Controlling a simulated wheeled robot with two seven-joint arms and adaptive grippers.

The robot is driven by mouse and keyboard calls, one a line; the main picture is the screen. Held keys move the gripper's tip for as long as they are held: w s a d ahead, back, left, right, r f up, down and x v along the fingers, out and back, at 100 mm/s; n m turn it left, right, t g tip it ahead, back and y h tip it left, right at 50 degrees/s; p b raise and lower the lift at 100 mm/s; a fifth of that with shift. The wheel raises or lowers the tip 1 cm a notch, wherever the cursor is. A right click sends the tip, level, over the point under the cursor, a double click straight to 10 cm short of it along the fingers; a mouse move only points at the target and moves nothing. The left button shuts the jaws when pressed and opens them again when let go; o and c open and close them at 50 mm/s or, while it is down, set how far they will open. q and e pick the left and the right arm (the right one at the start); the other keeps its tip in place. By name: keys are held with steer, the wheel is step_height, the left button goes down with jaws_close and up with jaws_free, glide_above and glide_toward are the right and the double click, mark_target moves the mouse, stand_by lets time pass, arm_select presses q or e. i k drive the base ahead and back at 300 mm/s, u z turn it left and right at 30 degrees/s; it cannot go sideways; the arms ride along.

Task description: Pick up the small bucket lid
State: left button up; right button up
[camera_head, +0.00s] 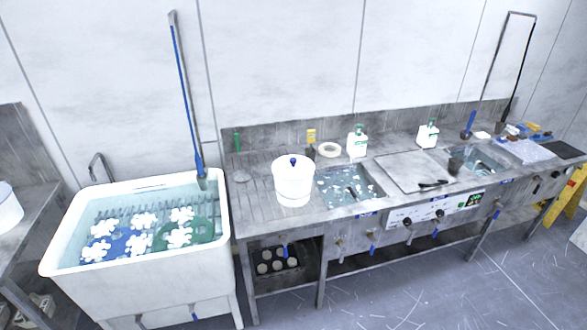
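A white bucket (293,189) stands upright on the left part of the steel counter, beside the first sink. Neither of my grippers is in view.
A white tub (140,277) of water with white, blue and green pieces stands left of the steel counter (248,212). A blue-handled tool (181,95) leans upright there. White bottles (357,141) and a tape-like ring (329,149) stand behind the sink (345,186). Floor (430,285) in front is clear.

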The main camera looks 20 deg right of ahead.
mark_target(289, 167)
steer(key=z, duration=0.45)
steer(key=i, duration=0.95)
steer(key=u, duration=0.2)
